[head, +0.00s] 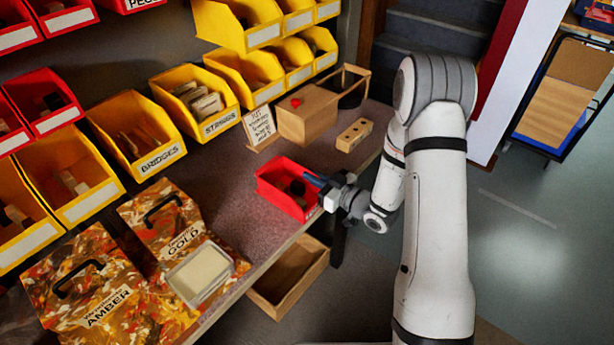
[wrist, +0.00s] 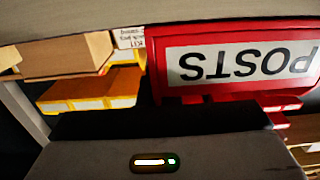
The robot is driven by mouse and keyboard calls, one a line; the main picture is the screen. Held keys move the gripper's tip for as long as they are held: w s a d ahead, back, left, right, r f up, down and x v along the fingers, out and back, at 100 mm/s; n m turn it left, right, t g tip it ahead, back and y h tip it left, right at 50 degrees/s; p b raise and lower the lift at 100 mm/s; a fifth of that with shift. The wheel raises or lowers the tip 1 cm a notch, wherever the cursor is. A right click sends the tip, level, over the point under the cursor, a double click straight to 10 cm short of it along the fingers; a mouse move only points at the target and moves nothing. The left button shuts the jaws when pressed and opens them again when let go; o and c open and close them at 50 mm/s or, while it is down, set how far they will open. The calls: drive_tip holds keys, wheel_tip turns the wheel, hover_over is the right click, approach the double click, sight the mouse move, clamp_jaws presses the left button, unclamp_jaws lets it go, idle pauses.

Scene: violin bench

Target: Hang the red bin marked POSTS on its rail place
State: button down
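The red bin (head: 282,190) stands upright on the bench near its front edge, with dark contents inside. In the wrist view its white POSTS label (wrist: 240,65) is close and upside down. My gripper (head: 318,183) is at the bin's right, front side, with a dark blue finger reaching over or against its front wall. The fingertips are hidden in the wrist view, so I cannot tell whether they are closed on the wall. The rail place itself is not clearly marked; a bare dark stretch of wall (head: 140,55) shows between red and yellow bins.
Yellow bins, including BRIDGES (head: 133,135), line the bench's back. A wooden box (head: 307,115), a small card (head: 259,128) and a drilled block (head: 354,135) stand behind the red bin. Patterned AMBER and GOLD bags and a clear-lidded box (head: 200,273) lie left. An open drawer (head: 288,280) sits below.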

idle(0.5)
drive_tip(key=shift+r, duration=0.15)
drive_tip(key=shift+r+p, duration=0.55)
drive_tip(key=shift+r, duration=0.85)
